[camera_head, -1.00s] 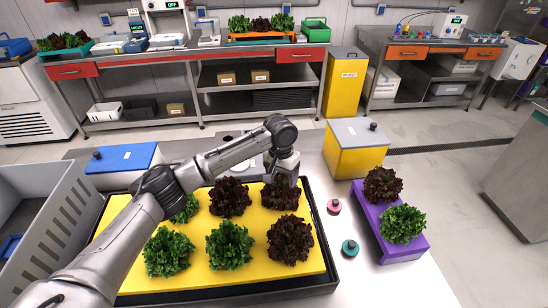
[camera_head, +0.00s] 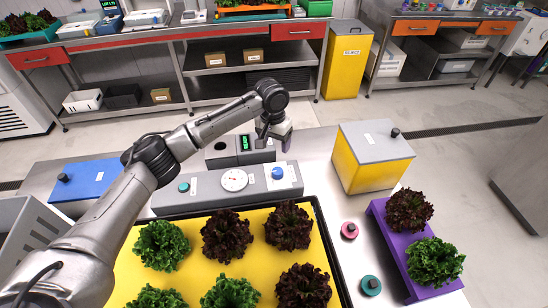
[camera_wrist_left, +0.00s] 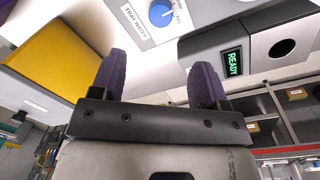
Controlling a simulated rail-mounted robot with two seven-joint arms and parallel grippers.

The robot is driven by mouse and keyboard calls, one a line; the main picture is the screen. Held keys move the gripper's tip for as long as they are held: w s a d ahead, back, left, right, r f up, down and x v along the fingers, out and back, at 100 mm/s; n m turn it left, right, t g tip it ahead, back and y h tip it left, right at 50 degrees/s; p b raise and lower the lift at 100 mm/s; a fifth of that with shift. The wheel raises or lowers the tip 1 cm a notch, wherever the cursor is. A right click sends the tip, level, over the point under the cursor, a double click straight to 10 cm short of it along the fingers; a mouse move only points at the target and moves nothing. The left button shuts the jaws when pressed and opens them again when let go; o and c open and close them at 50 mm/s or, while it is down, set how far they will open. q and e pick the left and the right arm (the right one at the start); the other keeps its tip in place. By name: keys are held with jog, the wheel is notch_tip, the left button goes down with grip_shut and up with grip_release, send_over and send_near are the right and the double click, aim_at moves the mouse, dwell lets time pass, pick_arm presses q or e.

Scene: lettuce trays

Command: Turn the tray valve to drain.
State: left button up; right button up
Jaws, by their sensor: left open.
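The tray valve is a blue round knob (camera_head: 278,172) at the right end of a long grey panel (camera_head: 210,191), just behind the yellow lettuce tray. In the left wrist view the blue knob (camera_wrist_left: 161,13) sits on a white plate marked "TRAY WATER", at the top edge and partly cut off. My left gripper (camera_head: 275,141) is open and empty, behind and above the knob, apart from it. Its two dark purple fingers show in the left wrist view (camera_wrist_left: 160,82) with a gap between them. My right gripper is not in view.
The panel also holds a white dial gauge (camera_head: 234,180) and a teal button (camera_head: 184,187). A grey device with a green READY display (camera_head: 245,142) stands close beside my gripper. A yellow box with a grey lid (camera_head: 375,165) stands to the right. The black-rimmed tray (camera_head: 325,240) holds several lettuces.

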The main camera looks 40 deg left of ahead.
aim_at(277, 171)
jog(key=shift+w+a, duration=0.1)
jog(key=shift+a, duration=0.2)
pick_arm(q)
jog(key=f, duration=1.2)
jog(key=shift+w+d+p, duration=0.2)
jog(key=shift+d+p, duration=0.05)
jog(key=shift+p, duration=0.05)
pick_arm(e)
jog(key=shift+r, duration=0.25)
pick_arm(q)
jog(key=shift+f, duration=0.95)
jog(key=shift+c, duration=0.5)
